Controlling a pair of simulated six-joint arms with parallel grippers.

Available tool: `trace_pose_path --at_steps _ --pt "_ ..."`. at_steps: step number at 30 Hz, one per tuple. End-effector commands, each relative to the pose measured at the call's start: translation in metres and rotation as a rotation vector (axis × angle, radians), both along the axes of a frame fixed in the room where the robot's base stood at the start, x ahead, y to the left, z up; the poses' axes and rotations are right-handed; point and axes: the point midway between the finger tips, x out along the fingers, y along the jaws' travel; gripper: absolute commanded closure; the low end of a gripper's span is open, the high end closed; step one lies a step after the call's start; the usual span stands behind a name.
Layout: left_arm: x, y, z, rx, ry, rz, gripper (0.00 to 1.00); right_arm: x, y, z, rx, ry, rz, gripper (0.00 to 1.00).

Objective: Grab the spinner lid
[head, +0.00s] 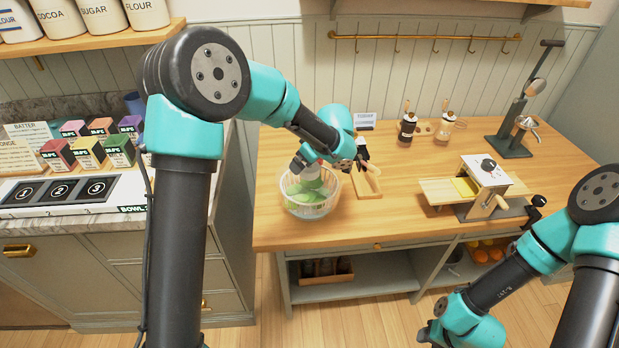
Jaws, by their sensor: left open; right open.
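A clear salad spinner bowl (318,211) with a pale rim stands on the wooden counter, left of centre. Green shapes show inside it. I cannot make out a separate lid; a pale round part with green under it (312,175) shows at the bowl's top, partly hidden by my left arm. My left gripper (304,166) is open, low over the back of the bowl. Whether it touches anything there is hidden. My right gripper (425,334) is open at the lower edge of the view, in front of the counter and far from the bowl.
A small wooden tray (369,190) with a dark bottle sits just right of the bowl. A pasta-machine-like device (487,177) stands on the right. Two jars and a black lever stand stand behind. The counter's front middle is clear.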

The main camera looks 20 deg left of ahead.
Motion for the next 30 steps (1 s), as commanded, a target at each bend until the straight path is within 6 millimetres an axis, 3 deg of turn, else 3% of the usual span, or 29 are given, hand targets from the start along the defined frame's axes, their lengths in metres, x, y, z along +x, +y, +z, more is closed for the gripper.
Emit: trace_pose_path --at_steps 10,30 --pt "-0.0001 -0.0001 0.0003 0.000 0.000 0.000 0.06 0.0000 0.0000 0.0000 0.000 0.000 0.000 0.57" --pt "-0.0001 -0.0003 0.0003 0.000 0.000 0.000 0.70 0.0000 0.0000 0.0000 0.000 0.000 0.000 0.57"
